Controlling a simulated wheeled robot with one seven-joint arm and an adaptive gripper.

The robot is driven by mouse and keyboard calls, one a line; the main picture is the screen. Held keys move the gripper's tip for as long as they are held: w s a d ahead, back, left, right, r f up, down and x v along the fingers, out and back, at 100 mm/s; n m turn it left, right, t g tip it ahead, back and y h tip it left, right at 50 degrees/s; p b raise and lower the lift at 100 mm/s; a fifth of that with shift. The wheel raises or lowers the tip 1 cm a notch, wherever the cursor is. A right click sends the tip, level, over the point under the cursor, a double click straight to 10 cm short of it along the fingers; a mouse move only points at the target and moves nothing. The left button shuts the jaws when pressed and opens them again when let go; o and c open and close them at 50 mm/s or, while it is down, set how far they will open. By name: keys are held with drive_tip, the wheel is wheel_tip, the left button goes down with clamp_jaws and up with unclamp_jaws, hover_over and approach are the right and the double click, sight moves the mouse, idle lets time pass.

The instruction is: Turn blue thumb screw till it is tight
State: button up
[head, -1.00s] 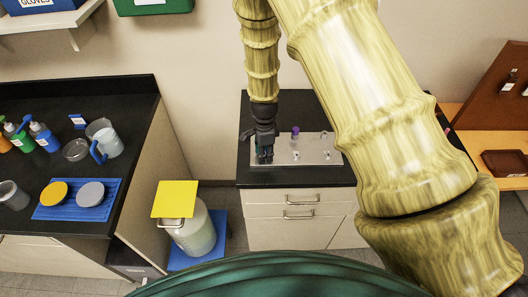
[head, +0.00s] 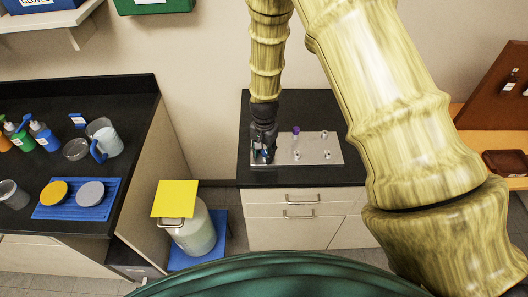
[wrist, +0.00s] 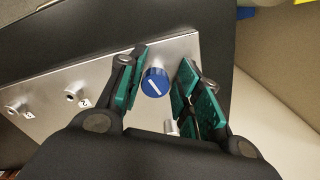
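The blue thumb screw (wrist: 155,82) has a round cap with a white line across it. It stands on the silver plate (wrist: 60,85) in the wrist view. My gripper (wrist: 163,66) is open, with one green-padded finger on either side of the screw. The left finger is very close to the cap; a gap shows on the right. In the head view my gripper (head: 263,152) is at the left end of the plate (head: 325,143), with a bit of blue between its fingers. How far the screw is threaded in cannot be seen.
A purple-topped post (head: 295,131) and small silver fittings (head: 327,155) stand on the plate right of my gripper. Numbered fittings (wrist: 72,94) show in the wrist view.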

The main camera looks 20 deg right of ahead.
drive_tip(key=n, duration=0.9)
drive_tip(key=shift+s, duration=0.1)
drive_tip(key=shift+d, duration=0.35)
clamp_jaws()
idle(0.3)
